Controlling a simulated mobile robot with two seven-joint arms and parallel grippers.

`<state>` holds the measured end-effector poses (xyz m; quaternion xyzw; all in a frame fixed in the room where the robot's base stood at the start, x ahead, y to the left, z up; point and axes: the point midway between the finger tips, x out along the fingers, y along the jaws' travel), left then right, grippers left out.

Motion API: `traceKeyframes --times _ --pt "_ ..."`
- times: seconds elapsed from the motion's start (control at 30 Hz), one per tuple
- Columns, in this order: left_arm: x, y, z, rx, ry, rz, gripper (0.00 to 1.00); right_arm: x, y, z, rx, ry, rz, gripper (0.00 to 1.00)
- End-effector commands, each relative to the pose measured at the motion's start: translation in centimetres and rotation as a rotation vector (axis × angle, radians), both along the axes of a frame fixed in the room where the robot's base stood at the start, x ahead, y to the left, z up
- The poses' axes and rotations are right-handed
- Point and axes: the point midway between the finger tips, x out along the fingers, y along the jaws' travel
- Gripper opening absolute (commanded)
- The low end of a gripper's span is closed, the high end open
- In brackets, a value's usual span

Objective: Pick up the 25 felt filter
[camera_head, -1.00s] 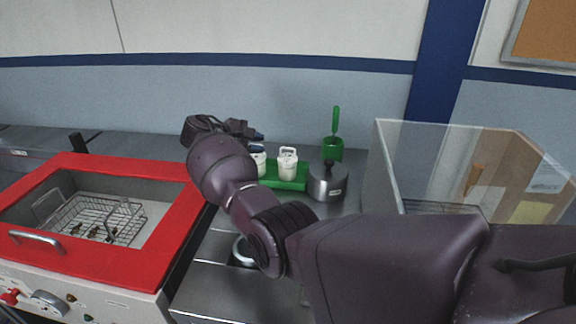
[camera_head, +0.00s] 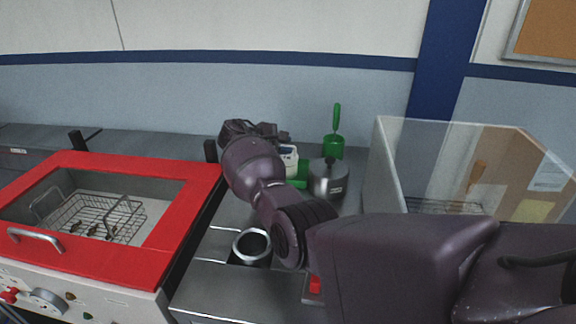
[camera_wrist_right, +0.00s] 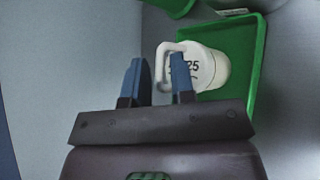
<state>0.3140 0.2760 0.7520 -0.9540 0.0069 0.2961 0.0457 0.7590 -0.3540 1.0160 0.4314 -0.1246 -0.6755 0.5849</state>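The 25 felt filter is a white, cup-shaped piece marked "25" with a loop handle (camera_wrist_right: 208,70). It stands on a green tray (camera_wrist_right: 243,85) in the right wrist view. In the head view it shows partly as a white piece (camera_head: 290,160) behind my right arm. My right gripper (camera_wrist_right: 158,75) is open, its two blue fingertips apart. One fingertip overlaps the handle side of the filter in the picture; whether it touches, I cannot tell. In the head view my right gripper (camera_head: 283,137) is mostly hidden by its wrist. My left gripper is not in view.
A grey metal pot (camera_head: 328,180) and a green holder with an upright handle (camera_head: 334,146) stand right of the tray. A red-framed basin (camera_head: 150,260) with a wire basket is at left. A clear-walled box (camera_head: 392,165) stands at right. An open metal cylinder (camera_head: 252,246) is in front.

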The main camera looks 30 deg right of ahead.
Motion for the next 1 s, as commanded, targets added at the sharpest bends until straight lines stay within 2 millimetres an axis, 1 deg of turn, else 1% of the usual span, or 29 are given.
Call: traceKeyframes --times 0.07,0.2,0.23,0.57,0.67,0.77,0.87,1.0 --pt "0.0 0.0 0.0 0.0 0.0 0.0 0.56 0.0 0.0 0.1 0.0 0.0 0.0 0.23" --pt "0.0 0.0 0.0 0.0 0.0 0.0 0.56 0.0 0.0 0.1 0.0 -0.001 0.0 0.02" --pt "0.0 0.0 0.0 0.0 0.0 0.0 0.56 0.0 0.0 0.1 0.0 -0.001 0.0 0.0" --pt "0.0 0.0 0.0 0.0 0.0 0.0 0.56 0.0 0.0 0.1 0.0 -0.001 0.0 0.0" --pt "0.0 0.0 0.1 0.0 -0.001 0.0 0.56 0.0 0.0 0.5 0.0 -0.002 0.0 0.0" --pt "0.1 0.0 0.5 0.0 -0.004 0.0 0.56 0.0 0.0 1.5 0.0 -0.005 0.0 0.0" --pt "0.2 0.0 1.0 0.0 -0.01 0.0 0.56 0.0 0.0 3.3 0.0 -0.006 -0.001 0.0" --pt "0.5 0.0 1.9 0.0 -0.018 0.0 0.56 0.0 0.0 6.6 -0.001 -0.008 -0.001 0.0"
